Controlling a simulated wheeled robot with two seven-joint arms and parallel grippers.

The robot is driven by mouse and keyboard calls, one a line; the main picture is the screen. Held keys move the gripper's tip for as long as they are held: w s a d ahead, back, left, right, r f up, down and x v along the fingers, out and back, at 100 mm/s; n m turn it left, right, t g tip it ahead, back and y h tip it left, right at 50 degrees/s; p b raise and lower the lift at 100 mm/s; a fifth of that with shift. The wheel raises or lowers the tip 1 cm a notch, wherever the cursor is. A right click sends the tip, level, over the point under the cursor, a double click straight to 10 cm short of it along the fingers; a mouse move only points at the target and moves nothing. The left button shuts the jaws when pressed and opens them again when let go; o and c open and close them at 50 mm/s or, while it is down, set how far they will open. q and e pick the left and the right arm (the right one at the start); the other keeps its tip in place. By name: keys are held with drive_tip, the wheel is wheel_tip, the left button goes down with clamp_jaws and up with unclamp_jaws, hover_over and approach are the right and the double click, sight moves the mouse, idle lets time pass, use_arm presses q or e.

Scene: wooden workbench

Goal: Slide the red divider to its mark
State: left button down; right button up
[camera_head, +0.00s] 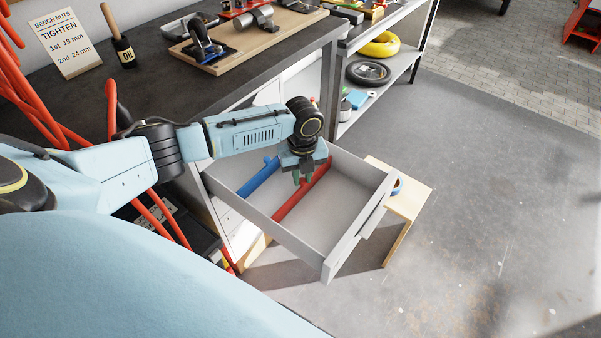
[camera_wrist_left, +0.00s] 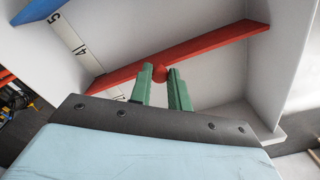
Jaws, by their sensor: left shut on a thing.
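The red divider (camera_head: 290,202) stands across the open grey drawer (camera_head: 340,200). It also shows in the left wrist view (camera_wrist_left: 215,43) as a long red bar with a round red knob (camera_wrist_left: 160,73). My left gripper (camera_head: 299,177) is over the drawer, with its green fingers (camera_wrist_left: 160,79) shut on the knob. A blue divider (camera_head: 259,178) lies left of the red one. A white strip with black numbers (camera_wrist_left: 72,42) runs along the drawer's inside between blue and red; a 5 and a 4 can be read. I cannot tell which mark is meant. My right gripper is not in view.
A wooden stool (camera_head: 408,203) stands beside the drawer front. Shelves (camera_head: 400,75) stand behind.

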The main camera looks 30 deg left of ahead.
use_arm(q)
drive_tip(key=d+p, duration=0.2)
drive_tip(key=d, duration=0.3)
drive_tip(key=shift+s+d+r+p, duration=0.1)
drive_tip(key=shift+s+d+p, duration=0.1)
drive_tip(key=shift+p, duration=0.1)
drive_tip(key=c, duration=1.5)
unclamp_jaws()
drive_tip(key=shift+o, duration=1)
wheel_tip(320, 180, up, 13)
drive_tip(key=p, duration=0.2)
drive_tip(key=shift+r, duration=0.15)
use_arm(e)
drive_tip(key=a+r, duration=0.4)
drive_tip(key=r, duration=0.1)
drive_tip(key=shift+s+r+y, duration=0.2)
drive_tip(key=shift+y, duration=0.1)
